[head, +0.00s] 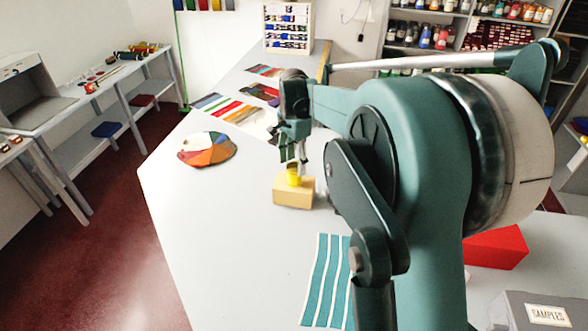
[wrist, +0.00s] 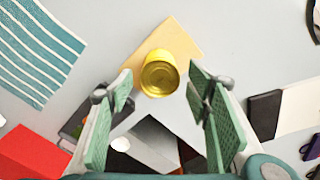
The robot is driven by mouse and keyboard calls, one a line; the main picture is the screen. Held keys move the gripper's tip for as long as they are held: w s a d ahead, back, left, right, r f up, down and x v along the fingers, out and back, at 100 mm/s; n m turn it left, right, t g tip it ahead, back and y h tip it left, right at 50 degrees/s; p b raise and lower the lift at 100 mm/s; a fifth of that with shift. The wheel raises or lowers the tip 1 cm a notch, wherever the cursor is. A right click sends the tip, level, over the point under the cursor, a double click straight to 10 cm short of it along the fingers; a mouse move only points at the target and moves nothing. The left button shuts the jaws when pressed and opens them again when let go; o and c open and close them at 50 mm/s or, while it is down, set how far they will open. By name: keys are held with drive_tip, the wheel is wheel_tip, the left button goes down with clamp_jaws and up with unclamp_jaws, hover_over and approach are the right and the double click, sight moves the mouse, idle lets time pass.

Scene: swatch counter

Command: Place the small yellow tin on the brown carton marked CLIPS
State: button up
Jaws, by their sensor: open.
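The small yellow tin (head: 293,176) stands upright on top of a tan-brown carton (head: 293,195) on the counter. No lettering is readable on the carton. In the wrist view the tin (wrist: 160,72) shows its round end, with the carton (wrist: 187,37) behind it. My gripper (head: 296,157) is just above the tin in the head view. In the wrist view its two green-padded fingers (wrist: 160,88) are spread apart on either side, with a visible gap to the tin. The tin's contact with the carton is partly hard to see.
A colour wheel (head: 207,149) and several swatch sheets (head: 232,108) lie to the left and behind. A striped teal cloth (head: 327,281) lies in front. A red box (head: 497,248) and a grey SAMPLES box (head: 540,308) are at right. The counter left of the carton is clear.

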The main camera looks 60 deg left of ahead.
wheel_tip(320, 180, up, 8)
drive_tip(key=shift+r, duration=0.15)
idle(0.3)
idle(0.5)
idle(0.4)
